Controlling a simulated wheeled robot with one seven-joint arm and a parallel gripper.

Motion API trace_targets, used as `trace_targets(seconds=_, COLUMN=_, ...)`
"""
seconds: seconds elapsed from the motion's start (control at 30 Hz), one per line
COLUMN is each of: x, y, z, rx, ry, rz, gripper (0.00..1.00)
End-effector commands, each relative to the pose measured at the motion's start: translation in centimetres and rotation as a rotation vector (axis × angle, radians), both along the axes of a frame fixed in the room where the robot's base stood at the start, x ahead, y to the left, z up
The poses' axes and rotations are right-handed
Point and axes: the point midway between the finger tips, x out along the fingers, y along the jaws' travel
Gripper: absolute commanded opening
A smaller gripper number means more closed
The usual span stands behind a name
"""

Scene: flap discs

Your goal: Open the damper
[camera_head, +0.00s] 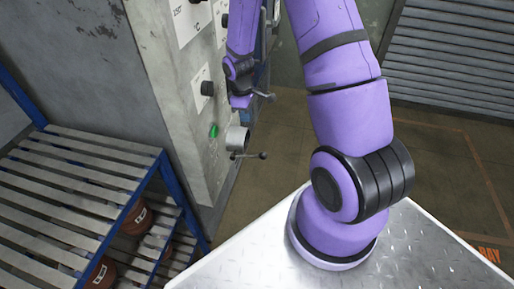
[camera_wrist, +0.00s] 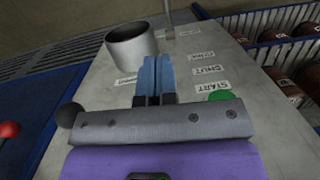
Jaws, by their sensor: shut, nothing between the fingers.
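A short grey metal pipe stub (camera_head: 237,138) sticks out of the control cabinet's side, with a thin lever (camera_head: 250,156) ending in a dark ball beside it. The pipe stub also shows in the wrist view (camera_wrist: 132,46), its round mouth open, with a thin upright rod (camera_wrist: 168,13) beyond it. I cannot tell for sure which lever works the damper. Small labels, two seeming to read SHUT and START, lie right of the fingers.
A green button (camera_wrist: 220,96) sits right of the fingers and a black ball (camera_wrist: 68,115) left of them. The cabinet (camera_head: 180,100) carries black knobs. A blue-framed slatted rack (camera_head: 85,165) stands left. Open floor (camera_head: 285,145) lies right of the cabinet.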

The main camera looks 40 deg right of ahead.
Motion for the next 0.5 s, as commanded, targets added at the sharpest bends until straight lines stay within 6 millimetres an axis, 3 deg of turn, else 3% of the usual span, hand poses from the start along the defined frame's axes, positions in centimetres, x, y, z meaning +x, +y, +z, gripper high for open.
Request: trace_targets(seconds=0.5, x=-0.09, y=-0.08, z=-0.99, rx=0.005, ry=0.008, rz=0.009, gripper=0.0)
